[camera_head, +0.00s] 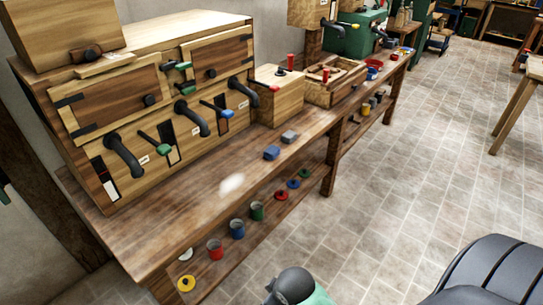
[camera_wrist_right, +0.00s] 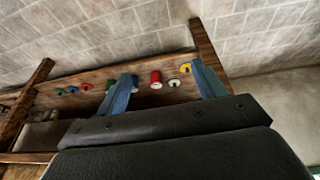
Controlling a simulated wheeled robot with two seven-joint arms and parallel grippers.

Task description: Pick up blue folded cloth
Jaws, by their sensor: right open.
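A small blue folded cloth (camera_head: 272,153) lies on the wooden workbench (camera_head: 150,235), near its front edge in the middle of the head view. A grey folded piece (camera_head: 290,137) lies just behind it to the right, close beside it. My right gripper (camera_wrist_right: 161,72) shows in the right wrist view with its two blue fingers wide apart and nothing between them. The wrist view looks toward the lower shelf and floor, and I cannot make out the blue cloth there. My left gripper is in neither view.
Cups, including a red one (camera_head: 215,249), and rings sit on the lower shelf.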

